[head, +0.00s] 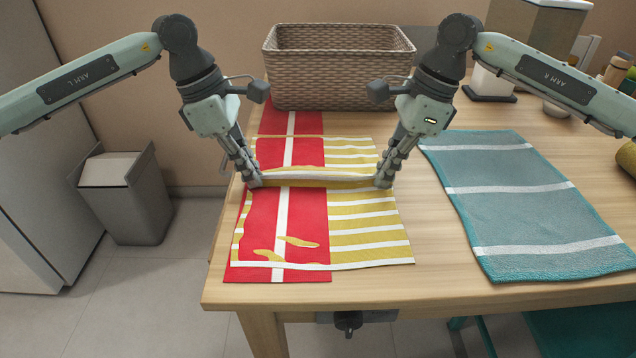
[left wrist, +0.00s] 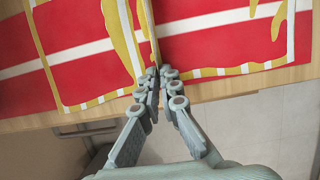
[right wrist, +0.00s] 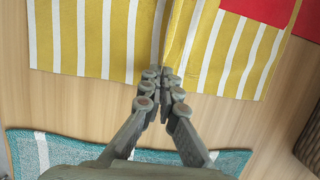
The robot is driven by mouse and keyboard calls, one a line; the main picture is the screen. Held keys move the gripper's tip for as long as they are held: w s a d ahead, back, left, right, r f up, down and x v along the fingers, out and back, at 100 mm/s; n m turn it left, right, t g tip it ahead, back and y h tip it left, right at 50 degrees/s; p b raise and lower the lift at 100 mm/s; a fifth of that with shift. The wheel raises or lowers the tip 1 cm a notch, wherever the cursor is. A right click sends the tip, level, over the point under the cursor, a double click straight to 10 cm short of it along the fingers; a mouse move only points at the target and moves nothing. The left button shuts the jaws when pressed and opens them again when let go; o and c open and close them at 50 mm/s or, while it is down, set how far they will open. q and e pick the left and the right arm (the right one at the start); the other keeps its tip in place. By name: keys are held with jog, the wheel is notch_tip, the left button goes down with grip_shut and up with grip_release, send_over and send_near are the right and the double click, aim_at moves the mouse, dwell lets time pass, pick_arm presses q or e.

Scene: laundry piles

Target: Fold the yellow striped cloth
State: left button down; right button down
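The yellow striped cloth (head: 370,239) with white stripes lies on the table, overlapping a red cloth (head: 304,215) with a white stripe. Red covers much of its left half, with yellow patches showing through. A raised ridge crosses its middle from left to right. My left gripper (head: 258,183) is shut on the ridge's left end; its fingertips pinch the cloth in the left wrist view (left wrist: 160,72). My right gripper (head: 383,183) is shut on the right end, where the yellow cloth also shows in the right wrist view (right wrist: 110,40).
A teal cloth (head: 525,215) with white stripes lies flat at the right. A wicker basket (head: 338,80) stands at the back of the wooden table (head: 440,270). A grey bin (head: 140,205) stands on the floor at the left. Bare table lies between the cloths.

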jog(key=shift+f, duration=0.1)
dwell(0.3)
